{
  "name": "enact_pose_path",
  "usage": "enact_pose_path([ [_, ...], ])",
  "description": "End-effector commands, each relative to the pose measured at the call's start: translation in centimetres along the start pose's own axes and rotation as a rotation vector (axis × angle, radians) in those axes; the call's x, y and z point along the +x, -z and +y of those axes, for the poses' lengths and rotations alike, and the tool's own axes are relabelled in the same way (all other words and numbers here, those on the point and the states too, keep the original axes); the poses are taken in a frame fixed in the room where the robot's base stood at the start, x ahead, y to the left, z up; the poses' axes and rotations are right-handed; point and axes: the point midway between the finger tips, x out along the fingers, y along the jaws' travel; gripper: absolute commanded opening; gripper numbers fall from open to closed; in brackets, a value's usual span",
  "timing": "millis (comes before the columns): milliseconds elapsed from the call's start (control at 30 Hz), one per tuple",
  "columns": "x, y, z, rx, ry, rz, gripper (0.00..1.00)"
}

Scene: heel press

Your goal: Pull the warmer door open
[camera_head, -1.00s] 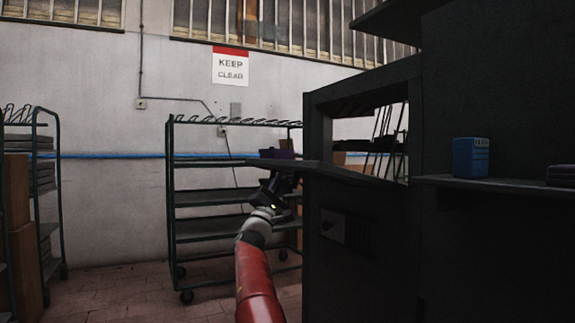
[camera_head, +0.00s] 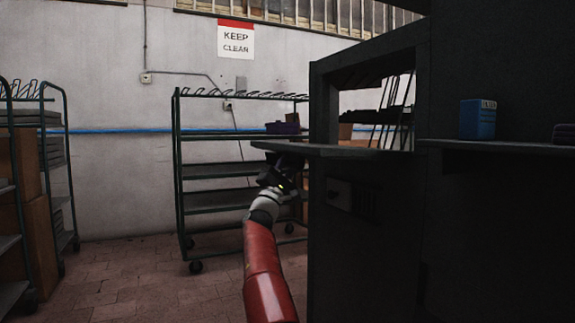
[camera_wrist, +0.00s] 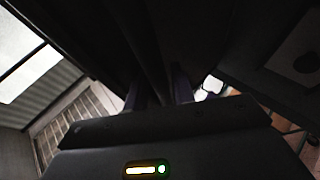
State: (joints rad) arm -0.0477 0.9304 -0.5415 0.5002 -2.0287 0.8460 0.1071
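The warmer is the dark cabinet (camera_head: 365,235) with a framed opening at right of centre in the head view. Its door (camera_head: 345,151) is a dark flap folded down at the bottom of the opening, nearly level and seen almost edge-on. My gripper (camera_head: 280,170) is at the door's left, outer end, just under its edge. In the wrist view my gripper's (camera_wrist: 158,95) two dark purplish fingers stand on either side of a dark bar (camera_wrist: 150,45), which fills the gap between them. The fingertips and the exact contact are dim and partly hidden.
A wheeled rack (camera_head: 215,170) stands behind my gripper, with a purple item (camera_head: 283,128) on it. Another rack (camera_head: 55,150) is at far left. A blue box (camera_head: 478,119) sits on a shelf at right.

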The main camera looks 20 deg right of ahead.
Motion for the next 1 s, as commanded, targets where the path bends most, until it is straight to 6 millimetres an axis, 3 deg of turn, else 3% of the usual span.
enact_pose_path([
  [433, -0.3, -0.1, 0.5, 0.003, -0.007, -0.001, 0.38],
  [1000, -6.6, 0.1, 0.0, -0.002, 0.001, 0.002, 0.38],
])
